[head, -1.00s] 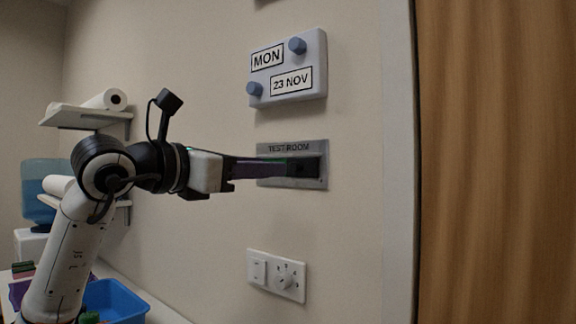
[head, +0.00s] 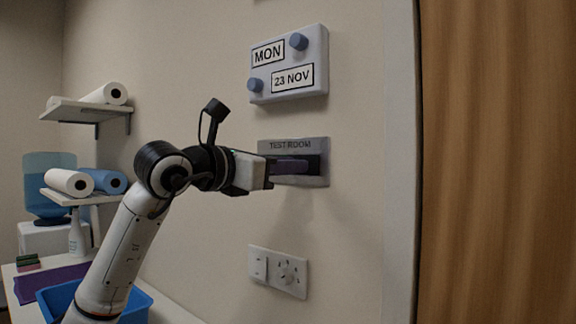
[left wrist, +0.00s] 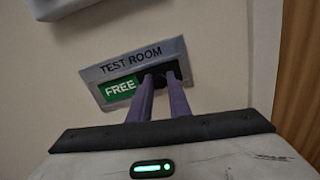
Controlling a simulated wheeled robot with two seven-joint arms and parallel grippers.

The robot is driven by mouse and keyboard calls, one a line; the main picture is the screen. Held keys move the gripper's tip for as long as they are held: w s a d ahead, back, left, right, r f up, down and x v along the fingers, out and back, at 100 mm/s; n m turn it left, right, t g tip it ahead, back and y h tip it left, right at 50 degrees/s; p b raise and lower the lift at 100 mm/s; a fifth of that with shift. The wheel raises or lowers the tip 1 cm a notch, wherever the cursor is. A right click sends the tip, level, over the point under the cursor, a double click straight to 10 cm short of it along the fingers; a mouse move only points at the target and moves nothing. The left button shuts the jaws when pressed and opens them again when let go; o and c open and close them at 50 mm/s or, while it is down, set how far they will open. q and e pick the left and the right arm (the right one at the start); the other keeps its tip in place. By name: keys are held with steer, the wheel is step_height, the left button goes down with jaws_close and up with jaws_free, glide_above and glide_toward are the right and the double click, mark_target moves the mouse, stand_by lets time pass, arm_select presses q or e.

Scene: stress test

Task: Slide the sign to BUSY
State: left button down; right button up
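The sign is a grey metal plate (head: 323,178) on the wall, marked TEST ROOM, with a dark slot. The left wrist view shows the plate (left wrist: 173,48) with a green FREE label (left wrist: 120,89) in the slot's left part. A dark knob (left wrist: 159,81) sits right of the label. My left gripper (head: 306,167) is at the slot, pointing at the wall. Its two purple fingers (left wrist: 160,76) are apart, one on each side of the knob; whether they touch it I cannot tell. My right gripper is not in view.
A calendar panel (head: 290,95) with blue knobs is above the sign; a switch and socket plate (head: 278,271) is below. A wooden door (head: 497,160) is at right. Shelves with paper rolls (head: 69,182) and a blue bin (head: 136,304) are at left.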

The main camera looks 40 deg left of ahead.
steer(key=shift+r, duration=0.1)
arm_select(q)
steer(key=a, duration=0.7)
steer(key=shift+w+a, duration=0.25)
steer(key=shift+a, duration=0.05)
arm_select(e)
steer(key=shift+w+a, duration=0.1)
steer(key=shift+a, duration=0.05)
arm_select(q)
steer(key=c, duration=1.7)
jaws_free()
steer(key=shift+o, duration=0.2)
